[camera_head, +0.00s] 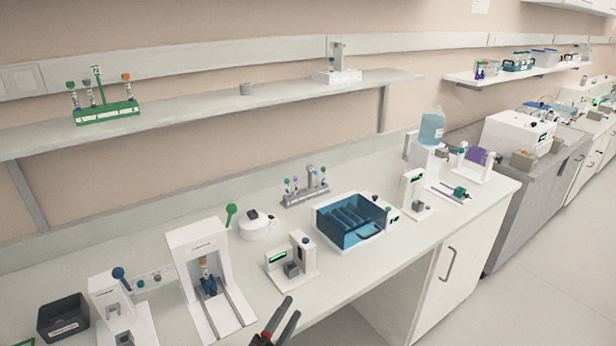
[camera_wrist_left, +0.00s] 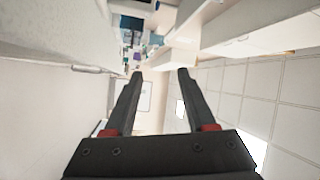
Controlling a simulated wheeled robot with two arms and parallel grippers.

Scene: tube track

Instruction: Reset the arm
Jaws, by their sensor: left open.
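My left gripper (camera_head: 280,318) shows at the bottom of the head view, in front of the bench's front edge. Its two dark fingers are apart with nothing between them. In the left wrist view the same gripper (camera_wrist_left: 159,74) is open and empty, with red parts at the finger bases. My right gripper is not in view.
The white bench (camera_head: 385,265) holds a small device (camera_head: 290,262), a blue bin (camera_head: 352,218), a tube rack (camera_head: 305,190) and a black box (camera_head: 63,318). A shelf (camera_head: 200,105) above carries a green rack (camera_head: 107,113). Open floor (camera_head: 520,290) lies at the right.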

